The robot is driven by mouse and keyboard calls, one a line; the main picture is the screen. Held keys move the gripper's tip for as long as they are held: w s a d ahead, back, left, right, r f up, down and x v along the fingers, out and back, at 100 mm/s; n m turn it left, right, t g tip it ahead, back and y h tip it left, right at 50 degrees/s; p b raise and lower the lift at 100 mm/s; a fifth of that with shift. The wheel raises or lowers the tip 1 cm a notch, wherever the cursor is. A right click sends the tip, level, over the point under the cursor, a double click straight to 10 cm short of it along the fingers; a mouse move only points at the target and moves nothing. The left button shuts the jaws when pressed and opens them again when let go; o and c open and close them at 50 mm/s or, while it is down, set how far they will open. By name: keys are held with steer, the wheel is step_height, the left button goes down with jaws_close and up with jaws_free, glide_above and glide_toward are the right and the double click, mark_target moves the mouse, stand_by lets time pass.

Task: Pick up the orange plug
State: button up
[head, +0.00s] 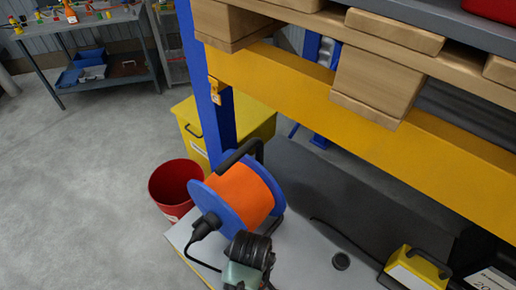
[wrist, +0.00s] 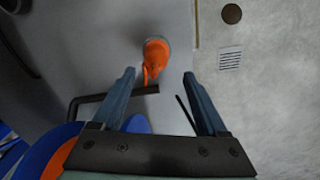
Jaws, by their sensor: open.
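The orange plug (wrist: 155,55) shows in the wrist view on a smooth grey surface, with a thin orange part pointing down toward my gripper. My gripper (wrist: 159,75) is open, and its two blue-grey fingers stand on either side of the plug's lower end in the picture. Nothing is held. I cannot tell how far the plug lies beyond the fingertips. The plug does not show in the head view, where part of my arm (head: 243,273) is low in the middle, close to the cable reel.
An orange cable reel (head: 241,196) with blue rims and a black handle stands on a grey top beside my arm. It also shows in the wrist view (wrist: 65,155). A red bucket (head: 174,184), a yellow bin (head: 257,119) and a loaded yellow-beamed rack (head: 300,85) are near. Floor at left is clear.

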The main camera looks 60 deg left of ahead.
steer(key=f, duration=0.5)
steer(key=shift+w+d+f, duration=0.15)
steer(key=shift+w+d, duration=0.15)
steer(key=shift+d, duration=0.1)
steer(key=shift+f, duration=0.5)
jaws_close()
